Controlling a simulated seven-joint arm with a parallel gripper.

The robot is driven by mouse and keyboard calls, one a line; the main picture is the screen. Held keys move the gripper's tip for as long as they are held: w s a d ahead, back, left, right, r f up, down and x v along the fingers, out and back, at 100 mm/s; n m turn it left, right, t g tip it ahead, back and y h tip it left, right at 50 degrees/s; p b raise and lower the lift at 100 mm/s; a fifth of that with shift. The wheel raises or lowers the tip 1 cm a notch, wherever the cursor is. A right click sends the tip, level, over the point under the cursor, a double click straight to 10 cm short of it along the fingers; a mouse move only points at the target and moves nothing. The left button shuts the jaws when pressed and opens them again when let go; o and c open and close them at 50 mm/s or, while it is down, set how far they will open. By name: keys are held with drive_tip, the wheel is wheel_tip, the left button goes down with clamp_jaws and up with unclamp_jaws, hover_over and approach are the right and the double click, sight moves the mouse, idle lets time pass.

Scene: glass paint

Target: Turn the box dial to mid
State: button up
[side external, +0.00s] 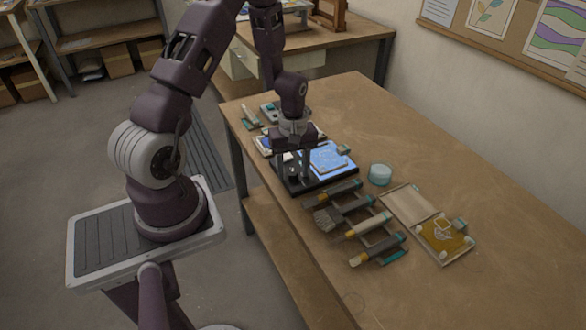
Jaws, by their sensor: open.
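A black light box (325,182) with a glowing blue panel (330,160) lies on the wooden table. A pale square piece with line work lies on the lit panel. My gripper (293,170) points down over the left part of the box, beside the lit panel. Its fingers are open and low, close to the box top. The box dial cannot be made out clearly; it seems to be among the dark shapes at the fingers. Its setting and whether the fingers touch it cannot be told.
A rack (372,240) with several brushes and tools stands in front of the box. A teal round jar (380,174) is to its right. A pale board with a yellow panel (445,233) lies farther right. Small items lie behind my gripper. The table's right back is clear.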

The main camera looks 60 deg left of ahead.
clamp_jaws()
drive_tip(key=shift+m, duration=0.3)
drive_tip(key=m, duration=0.5)
drive_tip(key=shift+r, duration=0.1)
drive_tip(key=m, duration=0.6)
drive_tip(key=shift+m, duration=0.3)
idle(0.4)
unclamp_jaws()
